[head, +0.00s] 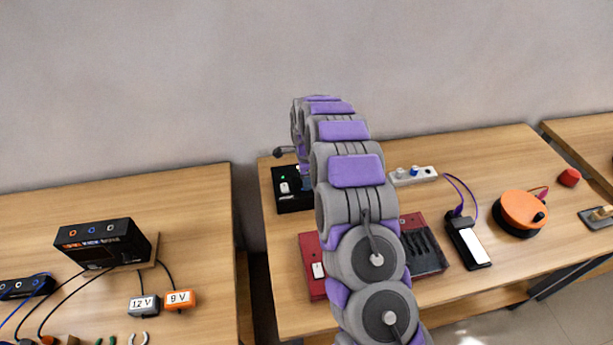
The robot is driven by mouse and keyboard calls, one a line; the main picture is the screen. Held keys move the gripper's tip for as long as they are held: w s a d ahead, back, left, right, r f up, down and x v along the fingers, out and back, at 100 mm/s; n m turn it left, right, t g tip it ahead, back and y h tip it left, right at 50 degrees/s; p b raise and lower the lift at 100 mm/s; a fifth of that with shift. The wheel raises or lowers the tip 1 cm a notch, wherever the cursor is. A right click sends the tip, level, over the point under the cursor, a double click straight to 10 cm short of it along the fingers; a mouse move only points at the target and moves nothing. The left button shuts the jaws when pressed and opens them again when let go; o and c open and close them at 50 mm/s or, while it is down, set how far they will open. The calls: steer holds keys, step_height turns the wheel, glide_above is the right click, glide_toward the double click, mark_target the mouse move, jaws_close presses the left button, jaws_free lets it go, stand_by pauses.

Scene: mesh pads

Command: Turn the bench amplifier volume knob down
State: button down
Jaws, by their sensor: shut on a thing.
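A black box (290,203) with a green light and a white switch lies at the back left of the middle table; it appears to be the bench amplifier. My arm arches up and over, and its end comes down at the right part of this box. My gripper (305,171) shows only in part there, behind my own arm links. It is shut at the box, apparently on the volume knob, which is hidden, so its setting cannot be seen.
A red case (310,254) lies under my arm. A power strip (413,175), a black device (468,240) and an orange round reel (520,213) stand to the right. A black unit (104,243) is on the left table, across a gap.

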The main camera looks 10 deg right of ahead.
steer(key=n+p, duration=0.1)
steer(key=n, duration=0.1)
steer(key=n+p, duration=0.1)
steer(key=shift+w+r+n+p, duration=0.15)
steer(key=shift+r+n+p, duration=0.1)
steer(key=shift+n+p, duration=0.05)
steer(key=n+p, duration=0.2)
steer(key=n, duration=0.1)
steer(key=shift+n, duration=0.3)
steer(key=n+p, duration=0.1)
steer(key=n, duration=0.2)
steer(key=shift+n, duration=0.4)
steer(key=n+p, duration=0.1)
steer(key=n, duration=0.3)
steer(key=shift+p, duration=0.3)
steer(key=n+p, duration=0.1)
steer(key=n, duration=0.4)
steer(key=shift+w+n, duration=0.1)
steer(key=shift+n, duration=0.3)
steer(key=n+p, duration=0.1)
steer(key=n, duration=0.4)
steer(key=shift+f, duration=0.1)
steer(key=shift+n, duration=0.3)
steer(key=c, duration=0.8)
jaws_free()
steer(key=shift+f, duration=0.15)
steer(key=shift+c, duration=0.2)
